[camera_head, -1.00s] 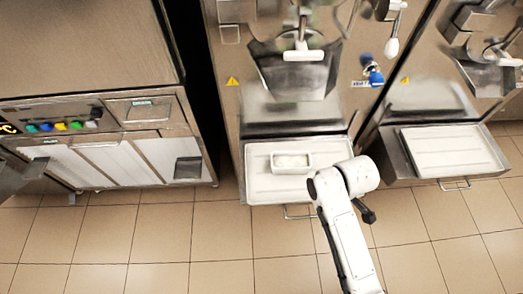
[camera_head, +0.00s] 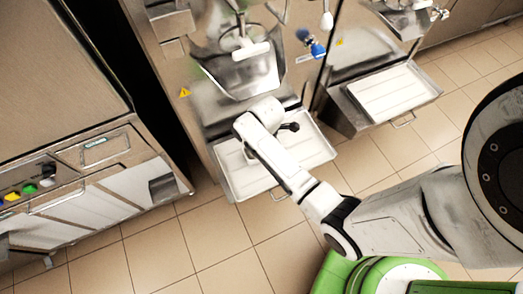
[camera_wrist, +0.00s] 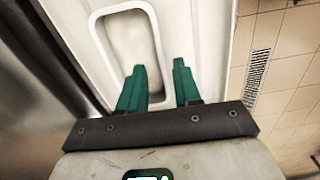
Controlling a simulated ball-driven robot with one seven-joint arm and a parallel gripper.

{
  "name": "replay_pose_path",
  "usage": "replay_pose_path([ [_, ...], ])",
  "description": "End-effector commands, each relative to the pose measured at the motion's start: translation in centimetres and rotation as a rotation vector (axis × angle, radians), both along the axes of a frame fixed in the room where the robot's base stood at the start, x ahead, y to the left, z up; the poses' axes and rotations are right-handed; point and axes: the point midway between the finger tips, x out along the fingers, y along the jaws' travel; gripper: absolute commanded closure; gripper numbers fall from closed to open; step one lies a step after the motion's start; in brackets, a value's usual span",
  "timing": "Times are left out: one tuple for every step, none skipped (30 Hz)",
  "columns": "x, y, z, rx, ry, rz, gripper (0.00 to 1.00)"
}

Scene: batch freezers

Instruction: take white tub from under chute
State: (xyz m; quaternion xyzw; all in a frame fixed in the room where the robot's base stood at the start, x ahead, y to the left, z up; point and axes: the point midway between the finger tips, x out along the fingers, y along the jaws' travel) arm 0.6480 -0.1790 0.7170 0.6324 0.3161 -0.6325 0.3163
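The white tub (camera_wrist: 157,45) is rectangular with rounded corners and pale contents. It lies in the upper left of the wrist view, on a white tray. My gripper (camera_wrist: 160,82) has two green fingers, open with a gap between them. In that view the tub's right long rim runs between the fingers, the left finger over the tub's inside and the right one over the tray. I cannot tell the height of the fingertips above the rim. In the head view my arm hides the tub and the fingers. The metal chute (camera_head: 240,78) is just behind my wrist.
The white tray (camera_head: 313,152) juts out from the freezer's front. A second freezer's tray (camera_head: 390,92) stands at the right. A steel cabinet (camera_head: 60,70) is at the left. A floor grate (camera_wrist: 257,77) and open tiled floor lie beyond the tray's edge.

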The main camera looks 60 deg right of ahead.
Motion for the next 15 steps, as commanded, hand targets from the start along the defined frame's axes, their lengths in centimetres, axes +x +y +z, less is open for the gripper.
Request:
replay_pose_path([
  [0.0, 0.0, -0.3, 0.001, 0.001, -0.001, 0.67],
  [0.0, 0.0, -0.6, 0.000, 0.002, -0.001, 0.67],
  [-0.1, 0.0, -1.1, 0.001, 0.003, -0.001, 0.67],
  [-0.1, 0.0, -1.5, 0.001, 0.003, -0.001, 0.67],
  [-0.1, -0.1, -1.9, 0.001, 0.003, -0.001, 0.67],
  [-0.1, -0.1, -2.5, 0.000, 0.002, -0.002, 0.67],
  [-0.1, -0.1, -2.9, 0.000, 0.004, -0.001, 0.67],
  [0.0, -0.1, -3.4, 0.000, 0.002, -0.001, 0.67],
  [0.0, -0.1, -3.9, 0.000, 0.002, -0.001, 0.67],
  [0.0, -0.1, -4.2, 0.000, 0.001, -0.001, 0.67],
  [0.0, -0.1, -4.5, 0.000, 0.001, -0.001, 0.67],
  [0.0, -0.1, -4.8, 0.000, 0.001, -0.001, 0.67],
  [0.0, -0.1, -4.9, 0.001, 0.001, -0.001, 0.67],
  [0.0, -0.1, -5.0, 0.000, 0.000, -0.001, 0.67],
  [0.0, 0.0, -5.1, 0.000, 0.000, -0.001, 0.67],
])
